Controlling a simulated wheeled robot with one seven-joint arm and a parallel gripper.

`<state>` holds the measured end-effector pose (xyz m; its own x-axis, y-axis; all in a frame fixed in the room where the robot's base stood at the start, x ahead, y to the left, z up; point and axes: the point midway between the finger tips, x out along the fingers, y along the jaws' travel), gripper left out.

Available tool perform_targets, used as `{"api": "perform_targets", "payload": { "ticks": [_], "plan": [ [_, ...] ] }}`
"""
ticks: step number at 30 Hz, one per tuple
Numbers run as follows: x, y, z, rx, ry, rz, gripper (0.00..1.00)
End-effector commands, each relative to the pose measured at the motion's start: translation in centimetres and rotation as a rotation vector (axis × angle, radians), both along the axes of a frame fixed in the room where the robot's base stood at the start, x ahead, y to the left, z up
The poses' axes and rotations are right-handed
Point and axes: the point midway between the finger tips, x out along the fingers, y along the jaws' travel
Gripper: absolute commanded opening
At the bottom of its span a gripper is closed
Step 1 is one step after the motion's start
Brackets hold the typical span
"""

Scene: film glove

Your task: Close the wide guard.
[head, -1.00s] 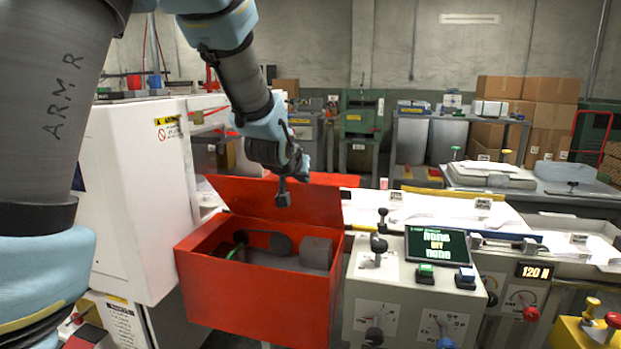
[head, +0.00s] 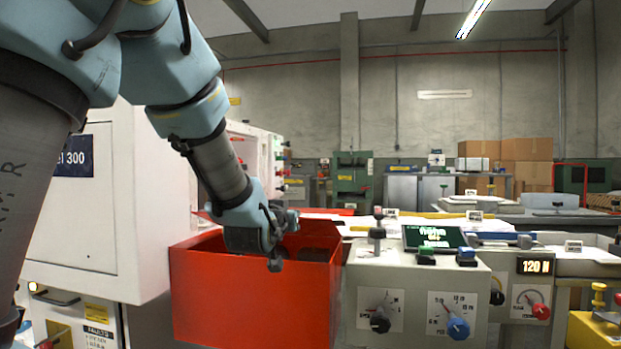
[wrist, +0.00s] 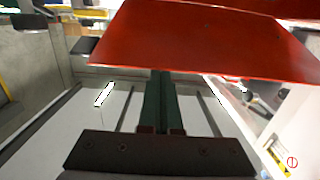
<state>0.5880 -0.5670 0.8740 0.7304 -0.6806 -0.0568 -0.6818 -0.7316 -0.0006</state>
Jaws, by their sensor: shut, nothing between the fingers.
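The wide guard looks to be the red lid of the red box (head: 255,300). In the head view the box's mouth is open and dark inside. In the wrist view a broad red panel (wrist: 215,40), likely the lid, spans the top, just beyond my fingertips. My gripper (head: 275,262) is shut and empty, pointing down over the box's opening. It also shows in the wrist view (wrist: 160,80). I cannot tell whether the fingers touch the panel.
A white machine cabinet (head: 135,200) stands close on the left. A grey control console (head: 415,300) with knobs and a green screen (head: 434,238) adjoins the box on the right. A small black-knobbed lever (head: 377,235) rises near the box's right edge.

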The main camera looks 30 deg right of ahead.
Motion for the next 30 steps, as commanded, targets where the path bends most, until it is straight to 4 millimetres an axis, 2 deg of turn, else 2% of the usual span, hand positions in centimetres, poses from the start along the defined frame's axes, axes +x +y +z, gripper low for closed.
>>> {"api": "perform_targets", "payload": {
  "ticks": [1, 10, 21, 30],
  "plan": [
    [-0.2, 0.2, -1.9, -0.016, -0.018, 0.001, 0.00],
    [-0.9, 0.9, -5.0, -0.108, -0.116, 0.001, 0.00],
    [-1.4, 1.3, -7.0, -0.113, -0.120, 0.000, 0.00],
    [-1.4, 1.3, -7.4, -0.113, -0.119, 0.000, 0.00]
  ]
}}
